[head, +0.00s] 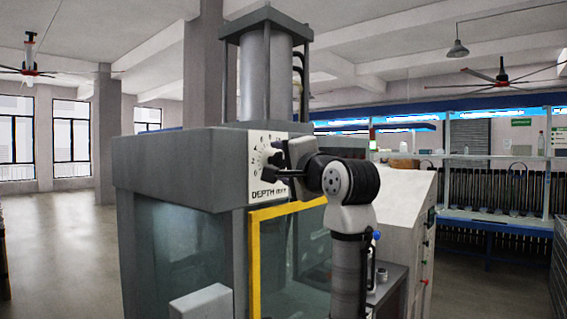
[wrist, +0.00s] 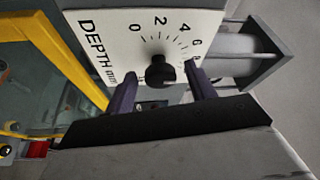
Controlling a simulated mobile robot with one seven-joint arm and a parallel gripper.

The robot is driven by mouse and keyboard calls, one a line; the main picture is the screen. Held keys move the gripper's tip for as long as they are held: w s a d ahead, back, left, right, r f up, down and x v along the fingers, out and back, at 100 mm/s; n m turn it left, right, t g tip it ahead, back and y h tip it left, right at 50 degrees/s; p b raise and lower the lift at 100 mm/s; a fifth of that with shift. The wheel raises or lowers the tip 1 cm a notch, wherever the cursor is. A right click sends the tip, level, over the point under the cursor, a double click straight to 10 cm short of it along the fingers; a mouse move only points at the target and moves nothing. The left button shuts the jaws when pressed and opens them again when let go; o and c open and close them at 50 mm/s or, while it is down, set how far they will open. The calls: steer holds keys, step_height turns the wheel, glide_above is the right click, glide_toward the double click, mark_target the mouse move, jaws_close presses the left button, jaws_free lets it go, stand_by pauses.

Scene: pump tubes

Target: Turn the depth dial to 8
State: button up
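The depth dial is a dark round knob (wrist: 160,72) on a white plate (wrist: 105,25) marked "DEPTH mm", with numbers fanned around it. In the wrist view a small mark on the knob seems to face the low numbers, but I cannot read its exact setting. In the head view the plate (head: 262,184) is on the upper front of the grey machine, partly covered by my gripper (head: 272,161). My gripper is open in the wrist view (wrist: 161,85). Its dark fingers are on either side of the knob, with gaps showing; contact is not visible.
The grey machine (head: 165,165) has a yellow-framed window (head: 254,265) below the plate and a cylinder (head: 266,75) on top. A sloped control cabinet (head: 412,205) stands close to the right of my arm. Open floor (head: 60,240) lies to the left.

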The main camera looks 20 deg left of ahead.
steer(key=b+v, duration=0.5)
steer(key=v, duration=0.9)
steer(key=shift+w, duration=0.1)
